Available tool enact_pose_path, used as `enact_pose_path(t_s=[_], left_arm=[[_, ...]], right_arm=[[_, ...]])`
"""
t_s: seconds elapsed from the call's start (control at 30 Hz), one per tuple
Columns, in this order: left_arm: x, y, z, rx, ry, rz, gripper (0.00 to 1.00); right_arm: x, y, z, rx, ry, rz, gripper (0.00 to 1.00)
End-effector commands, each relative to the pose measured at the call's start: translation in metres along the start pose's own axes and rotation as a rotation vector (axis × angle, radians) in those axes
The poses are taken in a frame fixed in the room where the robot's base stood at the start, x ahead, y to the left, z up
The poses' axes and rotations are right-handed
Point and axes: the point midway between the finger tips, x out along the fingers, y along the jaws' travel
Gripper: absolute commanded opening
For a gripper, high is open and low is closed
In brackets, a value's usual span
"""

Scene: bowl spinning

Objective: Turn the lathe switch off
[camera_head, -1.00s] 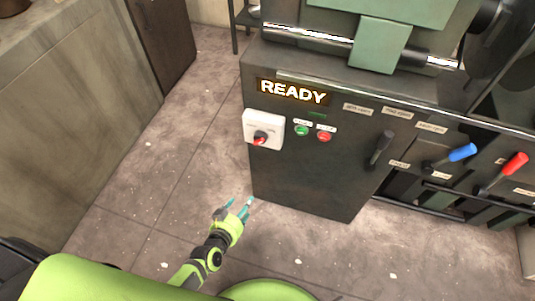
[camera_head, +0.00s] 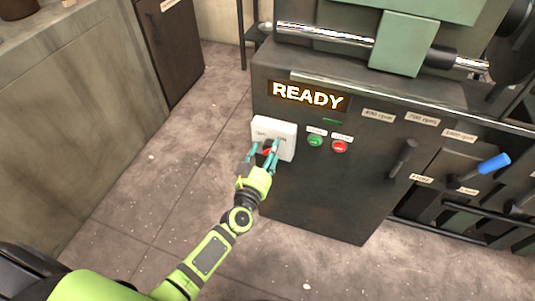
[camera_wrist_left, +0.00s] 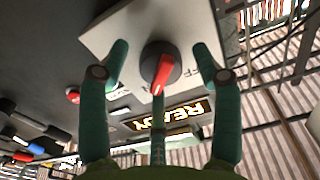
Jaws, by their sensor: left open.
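The lathe switch is a white plate (camera_head: 288,130) with a red-handled rotary knob (camera_head: 267,151) on the dark front of the lathe, at the middle of the head view. The knob (camera_wrist_left: 161,66) shows clearly in the left wrist view, with its red handle on a black base. A label reading OFF stands at the plate's right edge there. My left gripper (camera_head: 263,149) is open in front of the switch. Its teal fingers stand on either side of the knob, apart from it in the wrist view. In the head view they partly hide the knob. My right gripper is not in view.
A lit READY sign (camera_head: 308,96) sits above the switch. A green button (camera_head: 316,140) and a red button (camera_head: 339,147) are close to its right. A black lever (camera_head: 403,158) and a blue lever (camera_head: 494,163) stick out farther right. The floor left of the lathe is clear.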

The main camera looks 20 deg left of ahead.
Motion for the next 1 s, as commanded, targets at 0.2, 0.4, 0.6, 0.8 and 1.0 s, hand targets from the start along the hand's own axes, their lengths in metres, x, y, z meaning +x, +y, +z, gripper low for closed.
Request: enact_pose_path(t_s=[0.2,0.4,0.6,0.8,1.0], left_arm=[[0.0022,0.0001,0.0002,0.000,-0.001,0.000,0.65],[0.0021,0.0001,0.0003,0.000,-0.001,0.000,0.13],[0.0019,0.0001,0.0010,-0.001,-0.003,0.001,0.09],[0.0017,0.0003,0.0015,-0.029,-0.004,0.001,0.09],[0.0015,0.0008,0.0018,-0.126,-0.006,0.002,0.09]], right_arm=[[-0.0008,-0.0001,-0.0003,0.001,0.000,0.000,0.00],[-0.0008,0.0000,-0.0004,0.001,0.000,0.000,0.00],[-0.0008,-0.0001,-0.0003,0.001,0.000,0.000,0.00],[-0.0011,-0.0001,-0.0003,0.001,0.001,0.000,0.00],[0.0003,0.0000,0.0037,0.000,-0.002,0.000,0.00]])
